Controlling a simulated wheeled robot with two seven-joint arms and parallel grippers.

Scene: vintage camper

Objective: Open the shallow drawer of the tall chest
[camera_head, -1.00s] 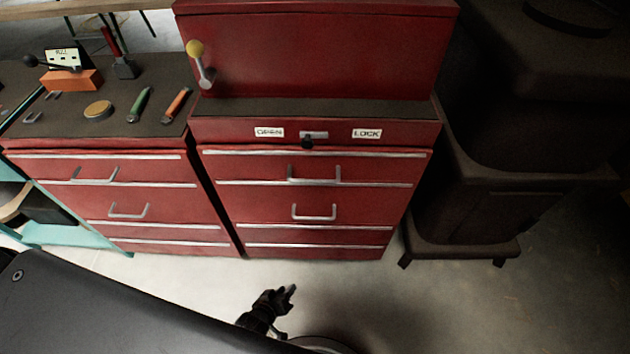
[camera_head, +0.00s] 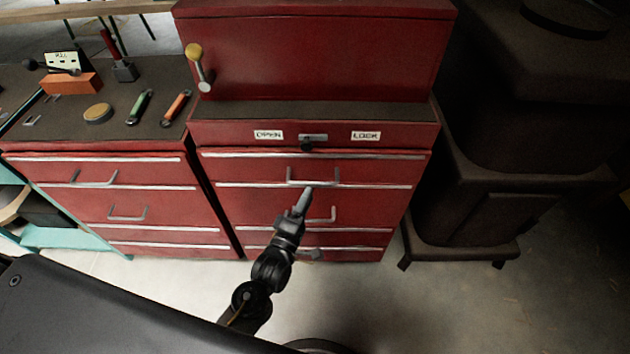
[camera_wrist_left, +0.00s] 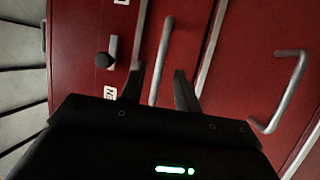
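The tall red chest (camera_head: 225,205) stands in the middle of the head view. Its shallow drawer (camera_head: 240,169) is flush with the front and has a silver bar handle (camera_head: 313,181). The same handle (camera_wrist_left: 161,60) shows in the left wrist view. My left gripper (camera_head: 306,194) is just in front of this handle. In the wrist view the left gripper (camera_wrist_left: 157,80) has its two fingers apart, with the handle bar seen between their tips. Contact cannot be told. A dark latch knob (camera_head: 306,145) sits between OPEN and LOCK labels above the drawer. My right gripper is not in view.
A deeper drawer's handle (camera_head: 322,214) is just below, partly hidden by my left arm. A lower red chest (camera_head: 70,200) with tools on top stands at left. A dark stove (camera_head: 480,215) stands at right. Pale floor is free in front.

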